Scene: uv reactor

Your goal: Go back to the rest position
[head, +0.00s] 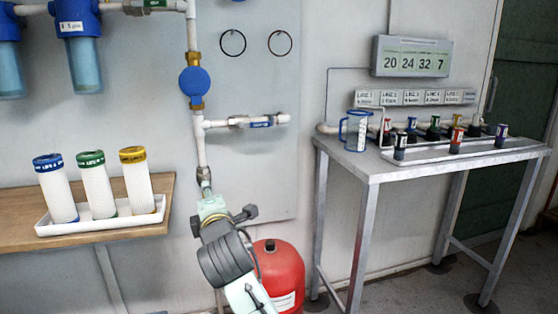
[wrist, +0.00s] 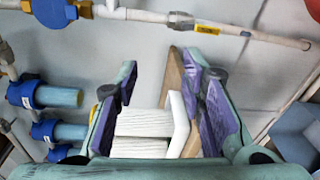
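My gripper (wrist: 162,68) is open in the wrist view, its two purple-padded fingers apart with nothing held between them. In the head view my arm rises from the bottom middle, and the gripper end (head: 212,206) is in front of the wall pipe, right of the shelf. Beyond the fingers in the wrist view lie white filter cartridges (wrist: 145,122) and a white tray (wrist: 178,118), apart from the pads as far as I can tell.
A wooden shelf (head: 20,220) holds a tray (head: 100,228) with blue-, green- and yellow-capped cartridges. A red tank (head: 280,275) stands close to my arm. A metal table (head: 375,167) with a jug (head: 357,132) and several bottles is at right. Blue filter housings (head: 78,20) hang upper left.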

